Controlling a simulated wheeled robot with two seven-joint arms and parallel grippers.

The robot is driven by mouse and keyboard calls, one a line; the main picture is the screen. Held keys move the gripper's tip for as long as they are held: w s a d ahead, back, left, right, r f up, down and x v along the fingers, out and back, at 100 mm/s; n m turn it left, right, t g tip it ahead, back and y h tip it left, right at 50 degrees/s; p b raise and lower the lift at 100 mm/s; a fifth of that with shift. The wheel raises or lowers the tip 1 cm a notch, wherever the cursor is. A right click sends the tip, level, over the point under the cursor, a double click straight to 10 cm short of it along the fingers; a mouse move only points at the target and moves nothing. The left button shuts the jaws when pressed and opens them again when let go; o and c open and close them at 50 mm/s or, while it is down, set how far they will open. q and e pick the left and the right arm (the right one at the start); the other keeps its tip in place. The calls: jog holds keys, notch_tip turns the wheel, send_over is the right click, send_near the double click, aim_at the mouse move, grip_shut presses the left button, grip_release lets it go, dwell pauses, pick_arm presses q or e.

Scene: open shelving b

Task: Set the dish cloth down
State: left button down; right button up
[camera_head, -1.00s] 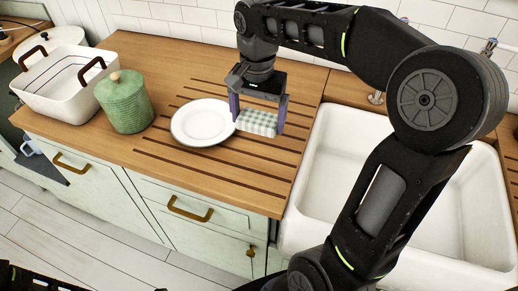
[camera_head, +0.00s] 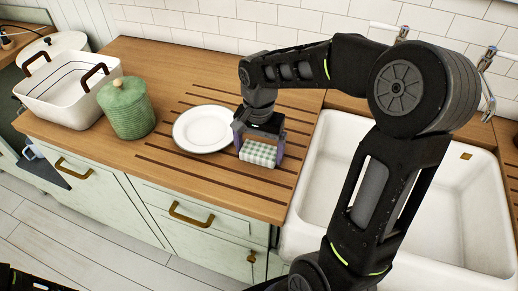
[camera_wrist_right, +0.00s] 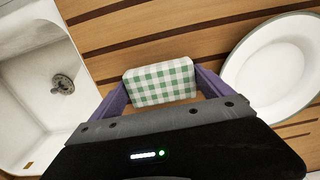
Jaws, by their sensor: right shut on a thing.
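The dish cloth (camera_head: 259,153) is a small folded block with green and white checks. My right gripper (camera_head: 259,151) is shut on it, one purple finger at each side, over the grooved part of the wooden counter. In the right wrist view the cloth (camera_wrist_right: 160,82) sits between the purple fingers. I cannot tell whether its underside touches the counter.
A white plate (camera_head: 203,129) lies just left of the cloth. A green lidded jar (camera_head: 127,107) and a white basket with brown handles (camera_head: 65,98) stand further left. The white sink (camera_head: 318,180) is to the right. Bare counter (camera_head: 205,183) lies in front.

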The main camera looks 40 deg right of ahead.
aim_at(259, 151)
jog(key=shift+f, duration=0.25)
jog(key=shift+f, duration=0.15)
jog(key=o, duration=1.1)
jog(key=shift+c, duration=0.2)
jog(key=shift+r, duration=0.2)
notch_tip(259, 151, up, 12)
jog(key=shift+b, duration=0.3)
